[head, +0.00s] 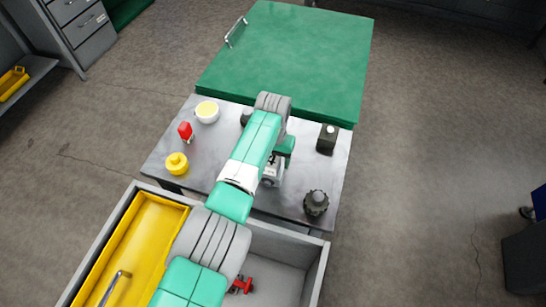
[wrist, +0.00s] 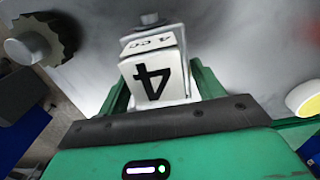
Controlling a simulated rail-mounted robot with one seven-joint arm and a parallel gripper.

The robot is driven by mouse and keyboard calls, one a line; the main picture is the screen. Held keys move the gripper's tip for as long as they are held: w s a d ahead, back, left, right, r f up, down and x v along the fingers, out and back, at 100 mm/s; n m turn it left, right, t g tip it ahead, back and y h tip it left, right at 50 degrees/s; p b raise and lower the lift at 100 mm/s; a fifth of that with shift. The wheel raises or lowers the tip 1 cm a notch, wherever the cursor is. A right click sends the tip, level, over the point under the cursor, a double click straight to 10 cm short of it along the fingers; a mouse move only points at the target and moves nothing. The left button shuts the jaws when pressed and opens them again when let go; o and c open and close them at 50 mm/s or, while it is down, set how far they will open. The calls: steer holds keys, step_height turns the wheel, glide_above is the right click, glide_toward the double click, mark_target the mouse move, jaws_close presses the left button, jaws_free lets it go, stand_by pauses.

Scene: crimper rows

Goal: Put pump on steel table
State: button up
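The pump appears to be a white and grey block with a black "4" and "cc" on its faces and a grey boss at its far end; it fills the middle of the wrist view (wrist: 155,78). My gripper (wrist: 162,88) has a green finger on each side of it and is shut on it. In the head view the pump (head: 270,181) shows partly below my gripper (head: 275,172), over the right middle of the steel table (head: 215,150). My arm hides part of the table. I cannot tell whether the pump touches the tabletop.
On the table stand a cream-filled bowl (head: 207,112), a red item (head: 185,131), a yellow cylinder (head: 176,163), a black block (head: 327,139) and a dark ridged knob (head: 316,203). A green panel (head: 300,55) lies behind. An open drawer (head: 315,275) with a yellow tray (head: 150,235) is in front.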

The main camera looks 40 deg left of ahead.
step_height(320, 180, up, 12)
steer(key=p, duration=0.4)
steer(key=shift+r, duration=0.1)
